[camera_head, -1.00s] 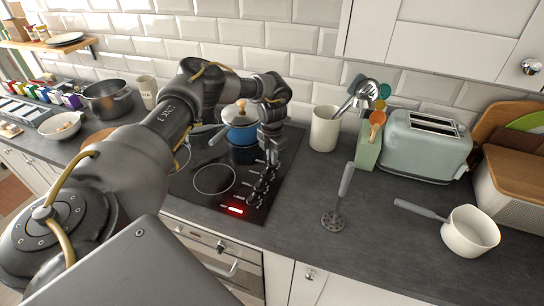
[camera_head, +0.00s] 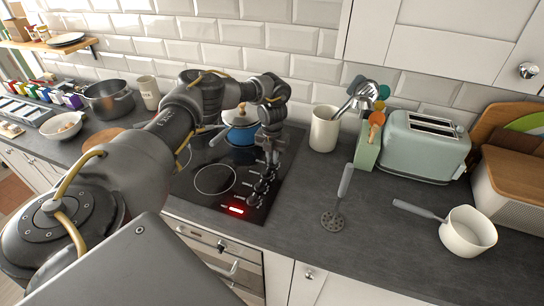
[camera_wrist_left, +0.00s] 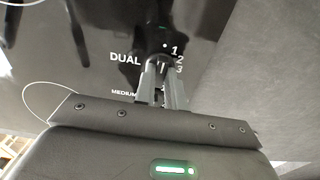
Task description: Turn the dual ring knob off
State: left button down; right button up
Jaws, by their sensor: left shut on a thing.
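My left gripper (camera_head: 271,160) reaches down over the row of knobs at the right side of the black cooktop (camera_head: 193,203). In the left wrist view, its fingers (camera_wrist_left: 161,70) are shut on the dual ring knob (camera_wrist_left: 159,62), a small dark knob beside the "DUAL" label. The numbers 1, 2 and 3 are printed to its right. The fingers hide part of the knob, and I cannot tell its exact setting. A red light (camera_head: 235,209) glows at the cooktop's front edge. My right gripper is out of view.
A blue pot (camera_head: 241,132) stands on the cooktop behind my gripper. Other knobs (camera_head: 260,187) lie in front of it.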

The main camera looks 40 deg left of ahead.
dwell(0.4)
pick_arm(q)
jog(key=shift+r, duration=0.1)
jog(key=c, duration=1.5)
grip_release()
jog(key=shift+o, duration=0.2)
jog(key=shift+w+r, duration=0.1)
jog(key=shift+r, duration=0.05)
notch_tip(320, 180, up, 10)
jog(key=b, duration=0.1)
jog(key=shift+r+b, duration=0.2)
jog(key=shift+b, duration=0.1)
